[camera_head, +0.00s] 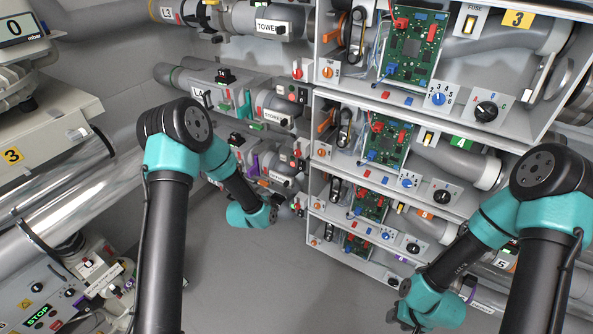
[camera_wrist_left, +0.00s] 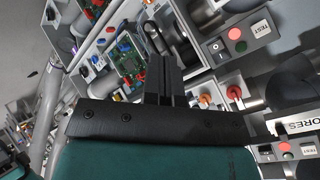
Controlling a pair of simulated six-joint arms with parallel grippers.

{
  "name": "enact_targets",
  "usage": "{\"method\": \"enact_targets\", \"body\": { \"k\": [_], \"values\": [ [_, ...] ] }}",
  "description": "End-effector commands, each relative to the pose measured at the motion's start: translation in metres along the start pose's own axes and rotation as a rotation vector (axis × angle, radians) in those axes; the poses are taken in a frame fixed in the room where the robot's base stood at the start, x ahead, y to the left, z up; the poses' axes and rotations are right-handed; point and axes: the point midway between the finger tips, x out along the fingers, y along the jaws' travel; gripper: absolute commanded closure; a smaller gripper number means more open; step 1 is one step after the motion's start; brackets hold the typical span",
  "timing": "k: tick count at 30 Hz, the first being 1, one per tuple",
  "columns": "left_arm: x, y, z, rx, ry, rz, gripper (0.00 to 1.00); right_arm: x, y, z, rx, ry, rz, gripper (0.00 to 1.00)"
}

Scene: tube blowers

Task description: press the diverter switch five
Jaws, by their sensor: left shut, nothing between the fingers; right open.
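A small label with a 5 (camera_head: 502,264) shows at the lower right, among pipes beside my right arm. I cannot tell which switch is diverter switch five; no control can be clearly read as it. My left gripper (camera_head: 276,203) is before the lower left of the shelf rack, seen small beyond its teal wrist. In the left wrist view its fingers (camera_wrist_left: 160,78) are together and empty, pointing towards the panels. My right gripper (camera_head: 393,315) is at the bottom right, below the rack, mostly hidden by its teal wrist. It is open, with nothing seen in it.
A shelf rack (camera_head: 313,120) holds green circuit boards (camera_head: 412,47), knobs and small switches on several levels. Pipes labelled TOWER (camera_head: 272,27) run at its left. The grey floor (camera_head: 275,290) between the arms is clear.

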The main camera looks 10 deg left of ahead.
Motion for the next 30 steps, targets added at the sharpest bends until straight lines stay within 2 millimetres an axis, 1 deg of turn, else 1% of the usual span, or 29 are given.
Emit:
{"method": "enact_targets", "body": {
  "k": [1,6,9,12,15,17,26,30],
  "values": [
    [0.005,-0.014,-0.004,0.074,0.013,-0.035,1.0,0.0,0.0,0.0,0.0,0.0,0.0,0.57],
    [0.017,-0.06,-0.021,0.35,0.044,-0.158,1.0,0.0,0.0,0.0,0.0,0.0,0.0,0.57],
    [0.021,-0.082,-0.029,0.482,0.048,-0.22,1.0,0.0,0.0,0.0,0.0,0.0,0.0,0.57],
    [0.024,-0.097,-0.035,0.578,0.048,-0.265,1.0,0.0,0.0,0.0,0.0,0.0,0.0,0.57],
    [0.025,-0.105,-0.038,0.63,0.046,-0.289,1.0,0.0,0.0,0.0,0.0,0.0,0.0,0.57],
    [0.025,-0.107,-0.038,0.642,0.045,-0.295,1.0,0.0,0.0,0.0,0.0,0.0,0.0,0.57],
    [0.025,-0.107,-0.038,0.644,0.045,-0.295,1.0,0.0,0.0,0.0,0.0,0.0,0.0,0.57],
    [0.029,-0.107,-0.039,0.644,0.046,-0.295,1.0,0.0,0.0,0.0,0.0,0.0,0.0,0.57]
  ]
}}
